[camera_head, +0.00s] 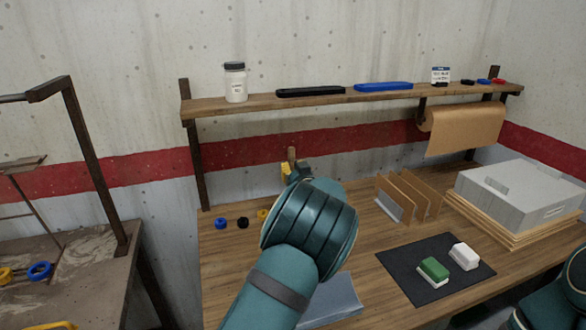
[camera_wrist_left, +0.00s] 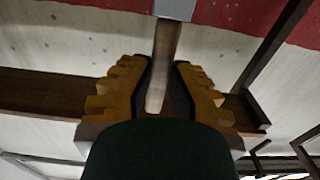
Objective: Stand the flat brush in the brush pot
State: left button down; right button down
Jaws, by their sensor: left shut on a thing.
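My left gripper (camera_head: 292,168) is mostly hidden behind my own wrist in the head view. In the left wrist view its yellow fingers (camera_wrist_left: 162,75) are shut on the pale wooden handle of the flat brush (camera_wrist_left: 165,45). A grey part of the brush (camera_wrist_left: 175,9) shows at the top edge of that view; the bristles are out of frame. The handle tip of the brush (camera_head: 291,153) sticks up above the gripper in the head view, near upright, before the wall. I cannot make out the brush pot; my arm covers part of the bench. My right gripper is not in view.
A shelf (camera_head: 220,106) with a lidded jar (camera_head: 235,84) runs behind the bench (camera_head: 370,262). Upright dividers (camera_head: 408,196), a dark mat (camera_head: 411,275) with two small blocks, and a grey box (camera_head: 520,190) stand to the right. Small rings (camera_head: 221,223) lie left.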

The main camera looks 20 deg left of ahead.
pick_arm(q)
notch_tip(320, 180, down, 10)
jog(key=b, duration=0.6)
jog(key=shift+f, duration=0.15)
dwell(0.4)
jog(key=c, duration=0.9)
grip_release()
jog(key=shift+c, duration=0.2)
jog(key=v, duration=1.2)
